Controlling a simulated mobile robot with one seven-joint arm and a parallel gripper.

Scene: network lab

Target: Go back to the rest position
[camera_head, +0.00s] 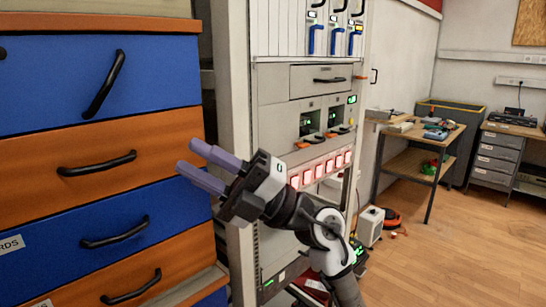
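My gripper (198,164) is in the middle left of the view, its two purple fingers pointing left toward the drawer cabinet (180,196). The fingers are spread apart with a gap between them and nothing is held. The fingertips overlap the orange and blue drawer fronts in the picture; I cannot tell how close they are to them. My arm reaches up from the bottom right, in front of the grey equipment rack (274,92).
The blue and orange drawers have black handles, and all look closed. The rack has a row of red-lit buttons (320,170). A wooden workbench (418,138), a white box (370,226) and a desk (515,128) stand at right. The wooden floor (450,260) at lower right is clear.

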